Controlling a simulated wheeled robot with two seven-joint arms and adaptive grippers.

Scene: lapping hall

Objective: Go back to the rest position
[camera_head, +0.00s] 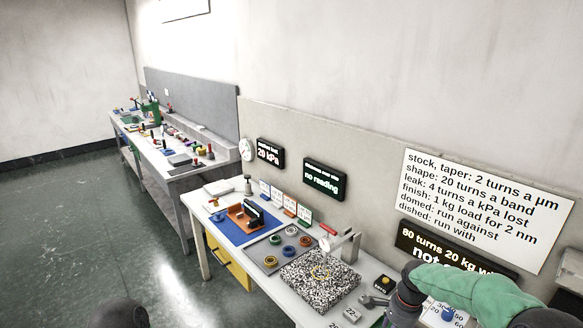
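My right arm comes in from the lower right in a green sleeve, over the near end of the workbench (222,235). A dark rounded shape at the bottom left edge may be part of my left arm; no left gripper shows.
The bench holds a blue mat (229,232), a grey tray (263,262) with coloured rings, and upright cards (288,205). Displays and a white sign (485,205) stand behind. A second cluttered bench (185,172) is further back. Open green floor (90,230) lies left.

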